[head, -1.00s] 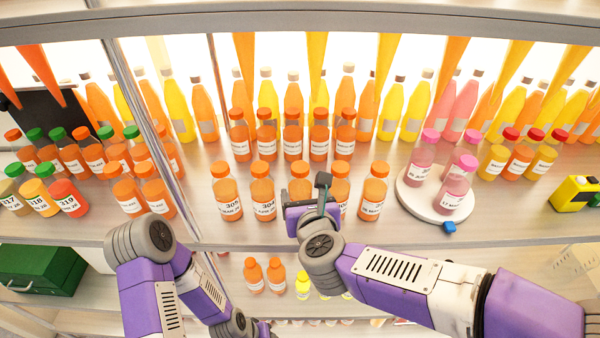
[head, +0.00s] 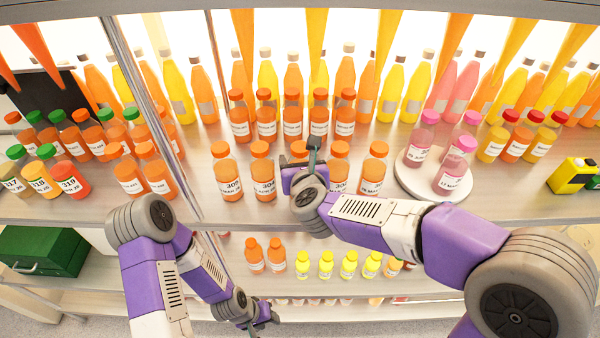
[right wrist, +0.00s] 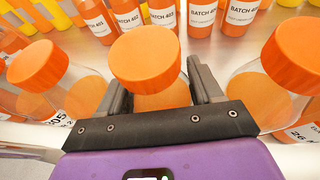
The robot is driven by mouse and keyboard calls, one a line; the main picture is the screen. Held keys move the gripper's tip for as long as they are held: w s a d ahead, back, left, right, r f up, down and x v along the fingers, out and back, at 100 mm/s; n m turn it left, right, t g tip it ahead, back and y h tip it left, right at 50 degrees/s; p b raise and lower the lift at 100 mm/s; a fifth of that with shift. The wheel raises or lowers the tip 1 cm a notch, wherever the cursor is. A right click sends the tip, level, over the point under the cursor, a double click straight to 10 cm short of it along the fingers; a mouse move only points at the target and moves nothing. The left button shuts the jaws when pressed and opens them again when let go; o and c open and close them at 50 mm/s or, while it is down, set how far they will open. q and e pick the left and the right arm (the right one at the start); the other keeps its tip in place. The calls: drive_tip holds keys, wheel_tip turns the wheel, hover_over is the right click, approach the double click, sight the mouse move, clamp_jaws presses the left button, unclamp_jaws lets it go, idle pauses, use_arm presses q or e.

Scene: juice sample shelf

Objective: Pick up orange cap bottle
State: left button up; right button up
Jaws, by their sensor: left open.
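An orange cap bottle (right wrist: 145,58) stands in the front row, in the middle of the right wrist view. In the head view its cap (head: 299,148) shows behind my right gripper, which hides most of its body. My right gripper (right wrist: 158,80) has one finger on each side of this bottle, below the cap. The bottle fills most of the gap; whether the fingers press on it I cannot tell. Orange cap bottles stand close on both sides, 304 (head: 262,176) to the left and another (head: 339,168) to the right. My left gripper (head: 264,322) is open, empty and low, below the shelf board.
More orange cap bottles (head: 292,118) stand behind. A white round stand (head: 408,180) with pink cap bottles is to the right, near a yellow device (head: 571,175). A shelf post (head: 150,100) is at left. Smaller bottles (head: 326,264) and a green box (head: 42,250) sit below.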

drive_tip(key=c, duration=0.7)
wheel_tip(320, 180, up, 14)
drive_tip(key=p, duration=0.6)
drive_tip(key=shift+f+p, duration=0.25)
drive_tip(key=shift+p, duration=0.05)
drive_tip(key=shift+r+p, duration=0.3)
drive_tip(key=shift+r, duration=0.1)
drive_tip(key=shift+f, duration=0.1)
drive_tip(key=shift+f, duration=0.1)
